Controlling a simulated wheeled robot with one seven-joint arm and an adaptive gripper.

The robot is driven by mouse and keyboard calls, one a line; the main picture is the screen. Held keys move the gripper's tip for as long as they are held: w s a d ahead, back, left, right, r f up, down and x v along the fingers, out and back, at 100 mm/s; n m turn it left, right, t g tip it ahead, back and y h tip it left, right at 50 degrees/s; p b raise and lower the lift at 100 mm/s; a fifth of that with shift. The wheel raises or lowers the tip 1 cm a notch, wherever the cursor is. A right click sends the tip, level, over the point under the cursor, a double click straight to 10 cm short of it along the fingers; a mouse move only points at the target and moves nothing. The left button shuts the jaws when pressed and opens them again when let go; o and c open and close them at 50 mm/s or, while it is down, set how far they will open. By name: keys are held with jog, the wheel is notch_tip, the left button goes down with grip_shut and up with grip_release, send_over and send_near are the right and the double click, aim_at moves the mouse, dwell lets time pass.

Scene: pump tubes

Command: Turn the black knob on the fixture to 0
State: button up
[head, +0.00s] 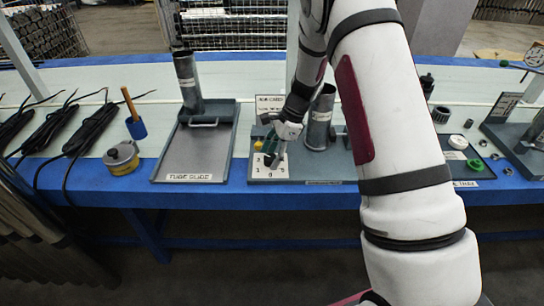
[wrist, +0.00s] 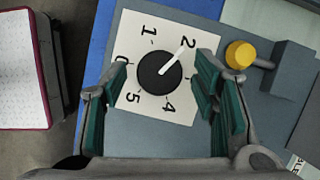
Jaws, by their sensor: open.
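The black knob (wrist: 160,74) sits at the middle of a white dial plate (wrist: 147,32) on the grey fixture. Its white pointer aims at the 2. The plate shows 1, 2, 4 and 5; a mark on the left, seemingly the 0, is partly covered by my left finger. My right finger covers part of the plate's right side. My gripper (wrist: 162,86) is open, with its green-padded fingers on either side of the knob, apart from it in the picture. In the head view my gripper (head: 284,138) is over the dial plate (head: 268,174), and the knob is hard to make out.
A yellow button (wrist: 240,54) on a grey bracket stands right of the dial in the wrist view. A metal cylinder (head: 320,120) stands on the fixture right of my gripper. The tube guide tray (head: 195,155) lies to the left, with blue table edge in front.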

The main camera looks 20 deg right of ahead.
jog(key=shift+a+f, duration=0.1)
jog(key=shift+f, duration=0.1)
jog(key=c, duration=1.2)
jog(key=shift+o, duration=0.2)
